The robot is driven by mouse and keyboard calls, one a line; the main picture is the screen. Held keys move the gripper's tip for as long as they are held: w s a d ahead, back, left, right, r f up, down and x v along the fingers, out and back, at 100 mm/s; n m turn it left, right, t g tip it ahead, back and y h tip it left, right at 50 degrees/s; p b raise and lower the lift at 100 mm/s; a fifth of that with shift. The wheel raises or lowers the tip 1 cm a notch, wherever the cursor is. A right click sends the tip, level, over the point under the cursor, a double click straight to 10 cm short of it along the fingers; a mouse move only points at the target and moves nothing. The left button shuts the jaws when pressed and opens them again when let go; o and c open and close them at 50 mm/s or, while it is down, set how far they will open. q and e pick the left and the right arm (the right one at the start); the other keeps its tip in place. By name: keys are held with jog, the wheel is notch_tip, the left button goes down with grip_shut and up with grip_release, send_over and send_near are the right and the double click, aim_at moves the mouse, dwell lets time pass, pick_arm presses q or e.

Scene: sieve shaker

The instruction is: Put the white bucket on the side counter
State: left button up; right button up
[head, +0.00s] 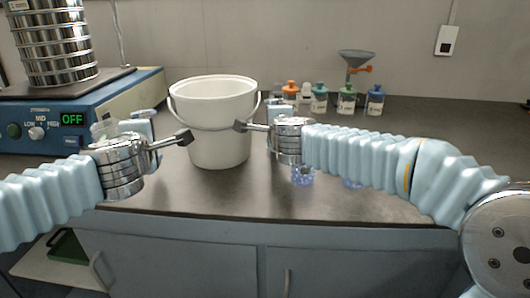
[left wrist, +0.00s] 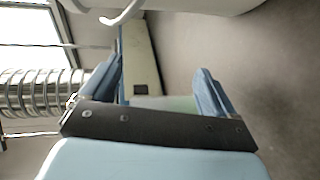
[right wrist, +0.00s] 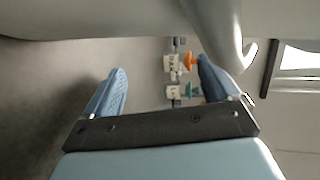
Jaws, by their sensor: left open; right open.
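My right gripper (head: 281,108) is open and empty just right of the bucket. In the right wrist view its fingers (right wrist: 160,82) are apart, with the bucket wall (right wrist: 120,18) above them.
A blue shaker base (head: 80,110) reading OFF, with a metal sieve stack (head: 52,40), stands at left. Several small capped bottles (head: 319,100) and a funnel (head: 356,58) stand behind my right arm. Small blue glassware (head: 302,176) is below it. The counter's far right is clear.

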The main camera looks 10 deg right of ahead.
jog(key=shift+r, duration=0.15)
pick_arm(q)
jog(key=v, duration=0.4)
jog(key=shift+s, duration=0.3)
pick_arm(e)
notch_tip(320, 180, up, 10)
jog(key=shift+f, duration=0.2)
